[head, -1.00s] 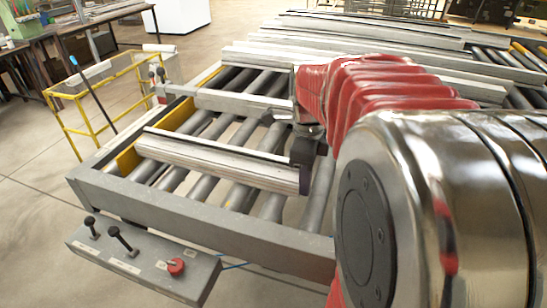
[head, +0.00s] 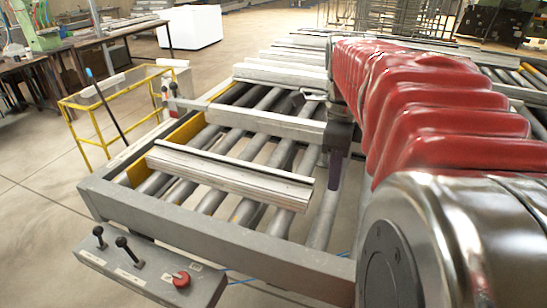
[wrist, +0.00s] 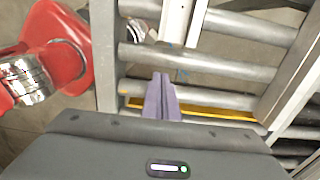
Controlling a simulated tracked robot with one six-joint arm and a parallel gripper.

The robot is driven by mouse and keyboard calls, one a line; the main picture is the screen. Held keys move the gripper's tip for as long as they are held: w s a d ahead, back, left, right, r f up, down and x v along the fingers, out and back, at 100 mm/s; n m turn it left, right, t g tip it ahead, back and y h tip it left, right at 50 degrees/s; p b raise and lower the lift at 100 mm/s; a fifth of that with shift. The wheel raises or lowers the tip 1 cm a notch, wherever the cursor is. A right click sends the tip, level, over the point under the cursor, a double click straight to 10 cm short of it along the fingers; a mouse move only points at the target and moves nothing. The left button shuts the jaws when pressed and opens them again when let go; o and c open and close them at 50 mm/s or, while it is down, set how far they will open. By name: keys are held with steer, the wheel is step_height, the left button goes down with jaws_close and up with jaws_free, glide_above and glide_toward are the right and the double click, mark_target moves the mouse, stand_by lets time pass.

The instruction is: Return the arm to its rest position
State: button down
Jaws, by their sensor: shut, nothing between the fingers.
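My gripper (head: 335,178) hangs over the roller bed, just right of the near profile's right end, with a gap between them in the picture. In the wrist view its two purple fingers (wrist: 162,88) are together with nothing between them. The near light metal profile (head: 230,178) lies across the rollers, apart from the gripper. My red-sleeved arm reaches in from the right and hides part of the bench behind it.
The roller bed has a grey frame (head: 215,235) and a control box (head: 150,270) with two levers and a red knob. Several more profiles (head: 285,75) lie behind.

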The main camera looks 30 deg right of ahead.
steer(key=shift+r, duration=0.7)
steer(key=shift+a, duration=0.1)
steer(key=s+a+f+n+t, duration=0.1)
steer(key=a+f+n+t, duration=0.2)
steer(key=a+n, duration=0.8)
steer(key=s+a+f+n+t, duration=0.1)
steer(key=a+f+n, duration=0.4)
steer(key=a+n, duration=0.6)
steer(key=shift+s+a+n+t, duration=0.3)
steer(key=shift+n+t, duration=0.6)
steer(key=shift+n, duration=2.3)
